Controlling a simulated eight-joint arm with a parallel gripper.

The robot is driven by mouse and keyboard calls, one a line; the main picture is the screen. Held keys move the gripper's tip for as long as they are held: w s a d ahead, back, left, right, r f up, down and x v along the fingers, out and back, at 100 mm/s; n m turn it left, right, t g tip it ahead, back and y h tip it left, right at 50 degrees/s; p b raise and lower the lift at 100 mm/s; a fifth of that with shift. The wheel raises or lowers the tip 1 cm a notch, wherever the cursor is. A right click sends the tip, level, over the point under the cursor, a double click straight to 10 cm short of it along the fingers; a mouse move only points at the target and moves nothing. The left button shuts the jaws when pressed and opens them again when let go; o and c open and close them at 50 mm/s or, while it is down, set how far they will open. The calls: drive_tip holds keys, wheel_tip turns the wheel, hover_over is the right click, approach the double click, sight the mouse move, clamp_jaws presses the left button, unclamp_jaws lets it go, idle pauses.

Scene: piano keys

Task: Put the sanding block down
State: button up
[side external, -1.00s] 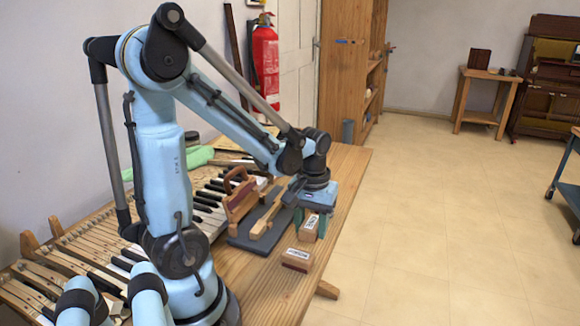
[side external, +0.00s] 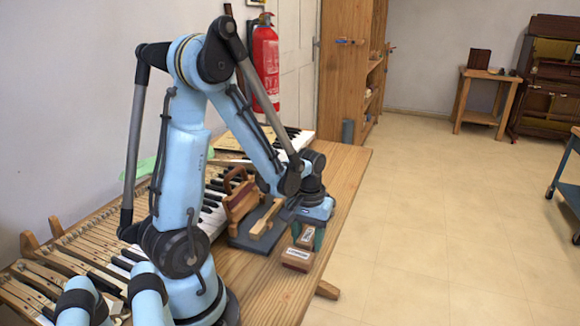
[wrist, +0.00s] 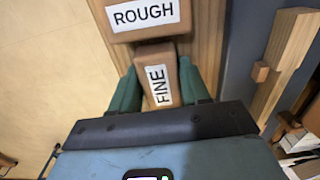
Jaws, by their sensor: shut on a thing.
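My gripper (side external: 311,236) is shut on a brown sanding block (side external: 305,238) with a white label. In the wrist view this block (wrist: 158,75) reads FINE and sits between the two green fingers of my gripper (wrist: 157,88). In the side view it is low over the wooden bench, near the right edge; I cannot tell whether it touches the bench top. A second sanding block labelled ROUGH (wrist: 146,15) lies crosswise at its end; it also shows in the side view (side external: 297,259). The two look close together or touching.
A dark grey board (side external: 248,240) with a wooden piece (side external: 265,219) lies left of the gripper. A wooden-handled tool (side external: 240,197) stands beside it, and piano keys (side external: 214,218) lie beyond. The bench edge is close on the right. Bare bench (side external: 340,170) lies behind.

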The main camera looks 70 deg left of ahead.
sight(308, 235)
drive_tip(key=shift+f, duration=0.5)
drive_tip(key=o, duration=1.1)
wheel_tip(308, 235, up, 13)
drive_tip(key=shift+f, duration=0.1)
drive_tip(key=d+m+t, duration=0.2)
drive_tip(key=d+m, duration=0.1)
drive_tip(key=d, duration=0.1)
drive_tip(key=w+d+r+m+t, duration=0.1)
drive_tip(key=d+m+t, duration=0.1)
drive_tip(key=d+m, duration=0.1)
drive_tip(key=d+r+m+t, duration=0.1)
drive_tip(key=d+m+t, duration=0.2)
drive_tip(key=d, duration=0.2)
drive_tip(key=shift+w+d, duration=0.2)
drive_tip(key=shift+d, duration=0.2)
